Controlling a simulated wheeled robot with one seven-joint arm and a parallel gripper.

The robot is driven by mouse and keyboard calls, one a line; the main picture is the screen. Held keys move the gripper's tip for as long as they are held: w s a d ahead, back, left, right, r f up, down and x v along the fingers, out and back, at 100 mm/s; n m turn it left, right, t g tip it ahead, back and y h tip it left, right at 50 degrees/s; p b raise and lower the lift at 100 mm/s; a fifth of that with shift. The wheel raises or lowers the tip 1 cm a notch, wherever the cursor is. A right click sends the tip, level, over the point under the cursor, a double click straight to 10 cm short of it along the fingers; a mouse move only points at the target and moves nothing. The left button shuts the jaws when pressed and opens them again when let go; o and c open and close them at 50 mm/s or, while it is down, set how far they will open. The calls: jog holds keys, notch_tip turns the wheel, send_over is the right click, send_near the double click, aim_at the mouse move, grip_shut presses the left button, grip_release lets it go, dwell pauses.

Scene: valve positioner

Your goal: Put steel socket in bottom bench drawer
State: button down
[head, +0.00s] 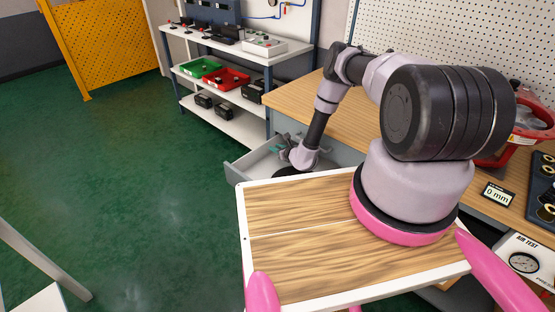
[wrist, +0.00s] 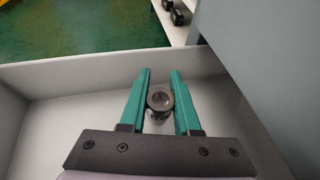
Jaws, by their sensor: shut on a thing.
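In the wrist view, my gripper (wrist: 160,92) has its two green fingers shut on the steel socket (wrist: 160,99), a dark round piece with a hole facing the camera. The gripper and socket are inside or just over an open, pale grey drawer (wrist: 72,75). I cannot tell whether the socket touches the drawer floor. In the head view, the open drawer (head: 236,172) sticks out from the wooden-topped bench (head: 290,102), and my gripper (head: 281,146) is at it, partly hidden by my arm. The socket cannot be made out there.
The grey bench side (wrist: 255,70) rises close to the right of my gripper in the wrist view. A shelf unit (head: 235,52) with a green bin (head: 200,67) and a red bin (head: 228,79) stands at the back. Green floor (head: 140,160) is clear to the left.

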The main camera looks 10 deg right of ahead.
aim_at(276, 161)
jog(key=shift+f, duration=2.95)
jog(key=shift+f, duration=0.1)
jog(key=c, duration=0.6)
grip_release()
